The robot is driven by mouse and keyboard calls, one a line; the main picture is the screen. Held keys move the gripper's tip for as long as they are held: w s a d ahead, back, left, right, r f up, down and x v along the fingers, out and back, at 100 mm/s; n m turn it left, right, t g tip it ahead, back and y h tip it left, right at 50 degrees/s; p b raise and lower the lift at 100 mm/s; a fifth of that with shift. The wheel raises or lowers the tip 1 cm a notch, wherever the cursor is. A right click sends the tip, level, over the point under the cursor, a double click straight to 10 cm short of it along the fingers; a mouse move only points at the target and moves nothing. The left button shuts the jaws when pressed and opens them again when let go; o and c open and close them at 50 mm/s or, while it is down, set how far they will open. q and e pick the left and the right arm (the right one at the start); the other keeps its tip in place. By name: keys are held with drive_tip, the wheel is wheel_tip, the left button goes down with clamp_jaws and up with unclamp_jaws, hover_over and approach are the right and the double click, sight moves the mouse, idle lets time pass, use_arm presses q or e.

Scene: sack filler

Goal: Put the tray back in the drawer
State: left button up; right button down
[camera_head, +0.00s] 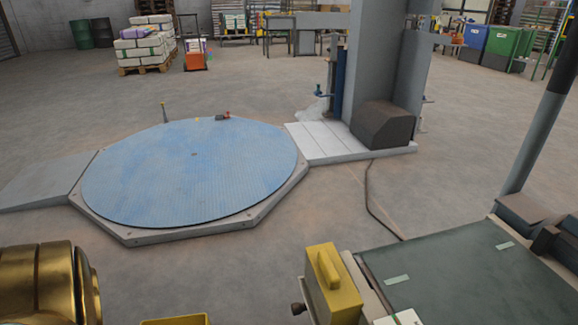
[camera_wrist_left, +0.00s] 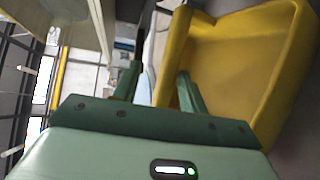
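A yellow tray (camera_wrist_left: 245,65) fills the right half of the left wrist view, its hollow inside facing me. My left gripper (camera_wrist_left: 160,70) has two green fingers standing apart. One rim of the tray runs between them, close to the right finger, with a gap to the left finger. I cannot tell whether the right finger touches it. A yellow edge (camera_head: 175,320) at the bottom of the head view may be the same tray. My gold left arm shows at the lower left there; its gripper is out of that view. The right gripper and the drawer are not seen.
A yellow block-like part (camera_head: 332,285) stands beside a green-topped conveyor (camera_head: 450,270) at the lower right. Beyond lies a blue round turntable (camera_head: 190,170) with a ramp (camera_head: 45,182), beside a grey column machine (camera_head: 372,70). A dark cable (camera_head: 370,195) crosses otherwise open floor.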

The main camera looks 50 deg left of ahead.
use_arm(q)
drive_tip(key=p+v, duration=0.3)
drive_tip(key=v, duration=0.9)
drive_tip(key=shift+r, duration=0.2)
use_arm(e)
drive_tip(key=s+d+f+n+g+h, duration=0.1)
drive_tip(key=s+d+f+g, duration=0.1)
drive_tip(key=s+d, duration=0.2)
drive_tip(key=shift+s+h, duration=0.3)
use_arm(q)
drive_tip(key=s+d+m+g+h, duration=0.3)
drive_tip(key=d+m+g+h, duration=0.35)
drive_tip(key=m, duration=1.05)
drive_tip(key=s+a+r+m+g+y, duration=0.2)
drive_tip(key=s+a+r+m+g, duration=0.4)
drive_tip(key=s+m, duration=0.3)
drive_tip(key=a+r+m, duration=0.1)
drive_tip(key=m, duration=0.3)
drive_tip(key=shift+s+a+r, duration=0.2)
drive_tip(key=shift+s+r, duration=0.05)
drive_tip(key=shift+r, duration=0.05)
